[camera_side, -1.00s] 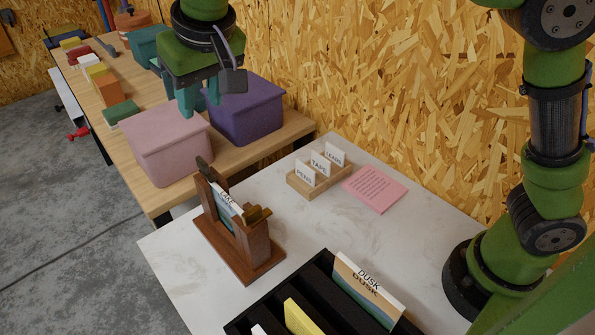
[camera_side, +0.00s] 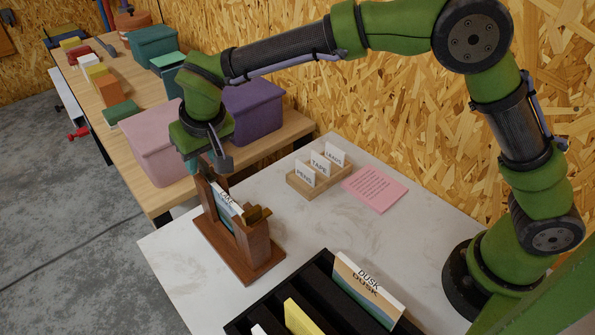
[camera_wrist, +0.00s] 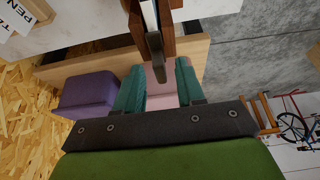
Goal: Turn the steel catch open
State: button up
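A wooden stand (camera_side: 238,247) with two posts holds a card (camera_side: 227,202) between them on the pale table. The dark steel catch (camera_wrist: 155,43) is at the top of the stand's far-left post; in the side view it is mostly hidden by my gripper. In the wrist view the steel catch lies in line with the gap between the fingers, and I see no clear contact.
Pink (camera_side: 155,145) and purple (camera_side: 252,108) bins stand on the wooden bench behind the stand. A small label rack (camera_side: 310,182) and a pink note (camera_side: 374,188) lie to the right. A black card tray (camera_side: 318,277) is in front.

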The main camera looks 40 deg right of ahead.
jog(key=shift+w+f, duration=0.1)
jog(key=shift+f, duration=0.15)
grip_shut()
